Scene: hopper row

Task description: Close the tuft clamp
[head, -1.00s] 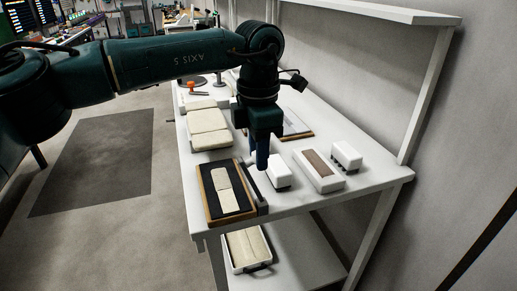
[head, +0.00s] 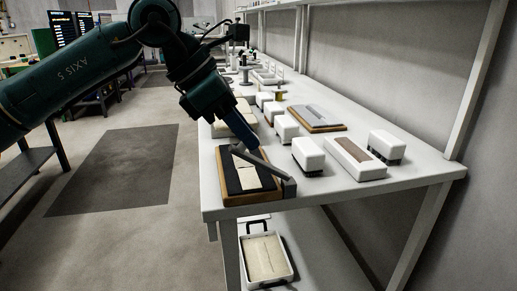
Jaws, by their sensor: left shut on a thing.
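The tuft clamp (head: 232,199) is a wooden-edged board with a dark pad near the front left corner of the white table. Pale cream strips (head: 247,181) lie on the pad. A grey clamp bar (head: 263,166) slants over the board from its right side toward the upper left. My left gripper (head: 250,143) comes down from the upper left, its blue fingers shut on the bar near its far end. The fingertips partly hide the bar there. My right gripper is out of view.
White brush-like blocks (head: 307,154) stand right of the clamp, with a long white tray with a brown strip (head: 355,157) beside them. A grey plate on a wooden board (head: 316,117) lies behind. A white tray (head: 266,259) sits on the lower shelf. The table's front edge is clear.

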